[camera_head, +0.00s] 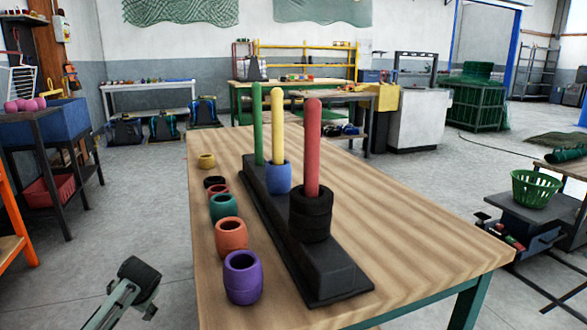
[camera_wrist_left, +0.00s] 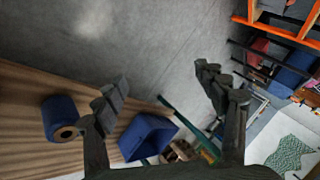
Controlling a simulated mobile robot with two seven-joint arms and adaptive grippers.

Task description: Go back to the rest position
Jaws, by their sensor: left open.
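My left gripper (camera_wrist_left: 163,82) is open in the wrist view, with nothing between its fingers. In the head view, the dark end of my left arm (camera_head: 140,274) is at the lower left, beside the table's left edge and apart from the purple float (camera_head: 243,278). A black stand (camera_head: 335,275) on the table carries a green post (camera_head: 257,125), a yellow post (camera_head: 277,125) and a red post (camera_head: 312,150). A blue float (camera_head: 278,178) is around the yellow post. Black floats (camera_head: 310,216) are stacked around the red post. My right gripper is not in view.
On the wooden table (camera_head: 420,240), orange (camera_head: 231,235), green (camera_head: 223,207), red (camera_head: 219,191), black (camera_head: 214,181) and tan (camera_head: 206,161) floats line the left side. A dark side table (camera_head: 45,125) stands at left. A green basket (camera_head: 535,190) is at right. Floor left of the table is clear.

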